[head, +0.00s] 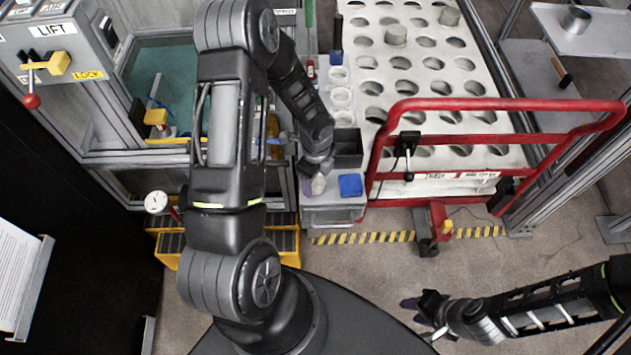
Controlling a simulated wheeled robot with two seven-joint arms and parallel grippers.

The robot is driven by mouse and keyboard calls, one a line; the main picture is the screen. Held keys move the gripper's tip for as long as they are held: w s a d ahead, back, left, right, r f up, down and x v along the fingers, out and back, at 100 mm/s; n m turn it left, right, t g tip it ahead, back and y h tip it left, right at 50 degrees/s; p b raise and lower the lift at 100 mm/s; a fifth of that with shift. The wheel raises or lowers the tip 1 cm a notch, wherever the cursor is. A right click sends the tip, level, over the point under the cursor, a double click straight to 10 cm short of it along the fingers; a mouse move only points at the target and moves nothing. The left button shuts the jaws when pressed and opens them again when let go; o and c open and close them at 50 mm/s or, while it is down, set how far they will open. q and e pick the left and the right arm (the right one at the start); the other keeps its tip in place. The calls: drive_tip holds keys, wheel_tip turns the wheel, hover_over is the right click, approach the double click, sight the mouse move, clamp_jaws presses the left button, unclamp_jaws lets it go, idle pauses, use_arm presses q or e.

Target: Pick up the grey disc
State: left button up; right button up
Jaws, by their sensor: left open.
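My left gripper (315,184) is open, pointing down over the small grey cart (334,215) at the centre. A small pale grey piece shows at its fingers; I cannot tell whether it is the disc or part of the gripper. I cannot pick out the grey disc for certain, and my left arm hides part of the cart. My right gripper (422,308) hangs low at the lower right over the floor, far from the cart; its jaw opening is unclear.
A black bin (347,148), a blue block (350,185) and white cups (340,98) are on the cart near my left gripper. A red-railed trolley (500,103) carries the holed panel. A LIFT control box (60,45) stands at left.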

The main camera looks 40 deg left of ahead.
use_arm(q)
drive_tip(key=shift+f, duration=0.35)
idle(0.3)
drive_tip(key=c, duration=1)
